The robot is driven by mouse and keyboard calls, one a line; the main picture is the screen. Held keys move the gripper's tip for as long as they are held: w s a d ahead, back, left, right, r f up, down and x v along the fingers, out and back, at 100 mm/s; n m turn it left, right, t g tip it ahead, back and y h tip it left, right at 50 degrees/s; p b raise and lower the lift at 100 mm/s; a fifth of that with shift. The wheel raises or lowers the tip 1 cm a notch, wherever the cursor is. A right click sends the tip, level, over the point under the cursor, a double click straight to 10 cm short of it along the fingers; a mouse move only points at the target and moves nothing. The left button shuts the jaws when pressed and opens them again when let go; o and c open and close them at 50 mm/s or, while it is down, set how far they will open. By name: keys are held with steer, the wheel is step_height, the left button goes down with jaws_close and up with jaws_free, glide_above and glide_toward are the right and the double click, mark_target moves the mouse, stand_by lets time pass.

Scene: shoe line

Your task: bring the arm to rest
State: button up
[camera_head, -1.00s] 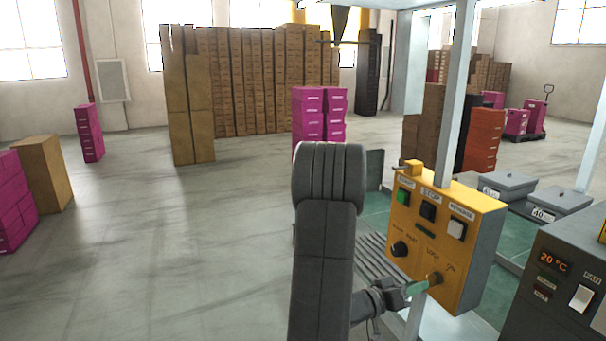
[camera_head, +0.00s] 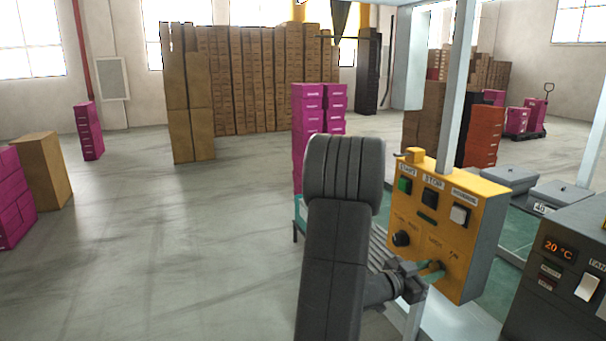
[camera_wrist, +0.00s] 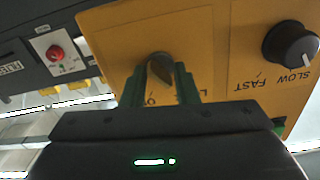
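My gripper (camera_wrist: 162,82) has its two green fingers apart, one on each side of a dark knob (camera_wrist: 160,70) on the yellow control panel (camera_wrist: 222,50). Yellow panel shows between the fingers, below the knob; I cannot tell whether either finger touches the knob. In the head view my gripper (camera_head: 434,271) is at the lower right knob of the yellow panel (camera_head: 463,235), with the fingertips against or very near the panel face.
The panel also carries a speed knob (camera_wrist: 290,45) and several buttons. A grey box with a temperature display (camera_head: 556,248) and a switch stands at the right. Magenta boxes (camera_head: 309,130) stand behind my arm.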

steer(key=m+b, duration=0.2)
steer(key=m, duration=0.3)
steer(key=shift+m, duration=0.3)
